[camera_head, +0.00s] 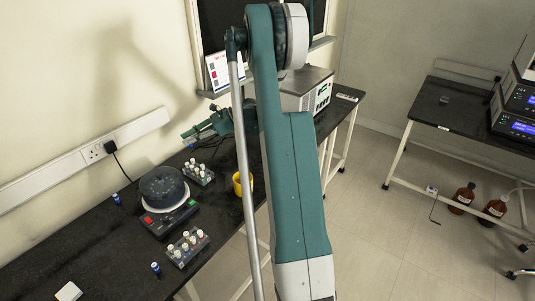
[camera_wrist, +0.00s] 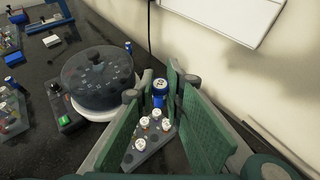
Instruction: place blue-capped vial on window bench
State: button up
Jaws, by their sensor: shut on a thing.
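My gripper (camera_head: 191,136) is over the black bench (camera_head: 72,237) along the left wall, beyond the far vial rack. In the wrist view its green-padded fingers (camera_wrist: 160,88) are closed around a blue-capped vial (camera_wrist: 160,94). The vial's lower part is hidden there; a small blue spot shows below the fingers in the head view. Other blue-capped vials stand apart on the bench, one near the wall (camera_head: 117,198) and one at the front (camera_head: 156,268). The window (camera_head: 228,15) is above the far part of this bench.
A round dark device (camera_head: 164,187) stands between the near rack (camera_head: 187,247) and far rack (camera_head: 199,173), both holding white-capped vials. A yellow cup (camera_head: 243,184) is near the bench edge. A grey instrument (camera_head: 305,91) stands farther back. Bare bench shows at front left.

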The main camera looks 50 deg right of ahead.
jog(key=s+d+m+t+h, duration=0.1)
jog(key=s+d, duration=0.4)
jog(key=d, duration=0.4)
jog(key=s+d+m+t+h, duration=0.1)
jog(key=s+d, duration=0.4)
jog(key=d, duration=0.4)
jog(key=shift+s+d+f, duration=0.1)
jog(key=shift+s+f, duration=0.05)
jog(key=shift+f, duration=1.15)
jog(key=shift+s+f, duration=0.15)
jog(key=shift+f, duration=1.1)
jog(key=shift+f+b, duration=0.45)
jog(key=shift+f, duration=2.65)
jog(key=shift+f+b, duration=0.4)
jog(key=shift+f, duration=1.45)
jog(key=shift+f, duration=0.15)
